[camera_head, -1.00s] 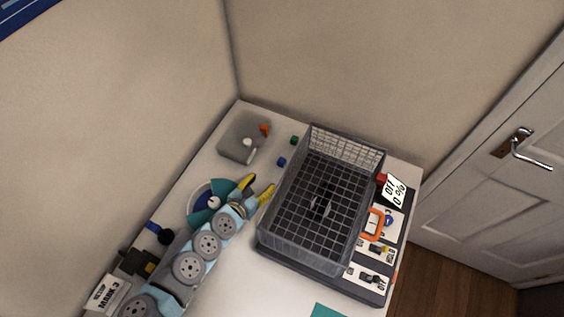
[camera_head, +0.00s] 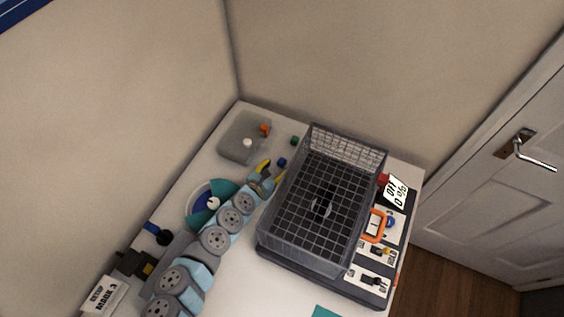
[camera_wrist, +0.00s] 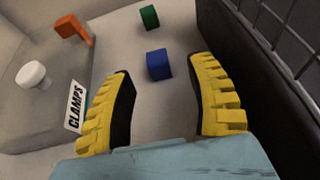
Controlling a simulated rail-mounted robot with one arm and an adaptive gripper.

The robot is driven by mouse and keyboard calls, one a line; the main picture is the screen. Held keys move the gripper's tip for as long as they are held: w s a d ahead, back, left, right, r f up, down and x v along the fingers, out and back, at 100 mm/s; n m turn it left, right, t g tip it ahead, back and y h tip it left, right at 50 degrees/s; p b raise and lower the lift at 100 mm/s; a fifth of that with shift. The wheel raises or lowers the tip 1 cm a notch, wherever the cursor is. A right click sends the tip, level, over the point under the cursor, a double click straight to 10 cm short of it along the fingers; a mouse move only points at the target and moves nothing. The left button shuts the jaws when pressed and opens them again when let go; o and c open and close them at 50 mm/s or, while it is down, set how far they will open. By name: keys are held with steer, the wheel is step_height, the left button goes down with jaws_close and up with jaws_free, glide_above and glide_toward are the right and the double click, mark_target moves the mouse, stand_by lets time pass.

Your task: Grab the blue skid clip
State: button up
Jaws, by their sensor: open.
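The blue skid clip (camera_head: 282,162) is a small blue block on the white table, between the grey clamps box and the wire basket. In the wrist view the blue clip (camera_wrist: 159,64) lies ahead of my gripper, roughly midway between the lines of its two fingers. My gripper (camera_head: 270,172) has yellow fingers with black inner pads. In the wrist view my gripper (camera_wrist: 160,85) is open and empty, with the clip apart from both fingers.
A green block (camera_wrist: 149,17) lies just beyond the clip. The dark wire basket (camera_head: 318,205) stands close on the right. The grey box (camera_wrist: 40,90) labelled CLAMPS, with a white knob (camera_wrist: 32,74) and an orange part (camera_wrist: 72,28), is on the left. A teal-and-white disc (camera_head: 208,203) lies nearer.

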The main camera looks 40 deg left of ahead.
mark_target(280, 163)
steer(key=shift+a+x, duration=0.2)
steer(key=shift+x, duration=1.9)
steer(key=shift+w+f, duration=0.15)
steer(key=shift+w, duration=0.35)
steer(key=c, duration=1)
